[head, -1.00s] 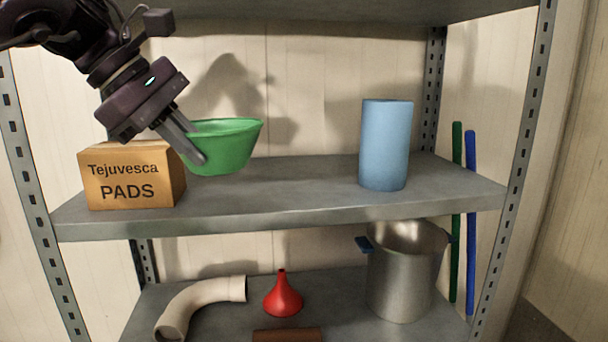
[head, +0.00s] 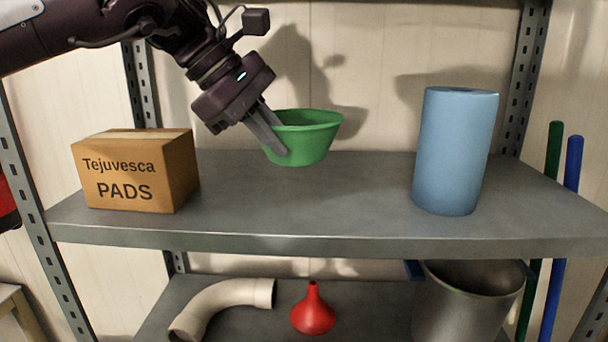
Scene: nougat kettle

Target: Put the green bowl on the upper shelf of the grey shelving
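The green bowl (head: 312,138) is upright above the upper shelf (head: 340,215) of the grey shelving, between the cardboard box and the blue roll. My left gripper (head: 273,138) is shut on the bowl's left rim, with its fingers angled down to the right. The bowl appears held a little above the shelf surface, toward the back. I cannot tell the exact gap beneath it. My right gripper is not in view.
A cardboard box (head: 130,180) marked "Tejuvesca PADS" stands at left on the upper shelf, a blue roll (head: 455,155) at right. The shelf between them is clear. Below are a beige pipe (head: 215,303), red funnel (head: 313,312) and metal pot (head: 465,310).

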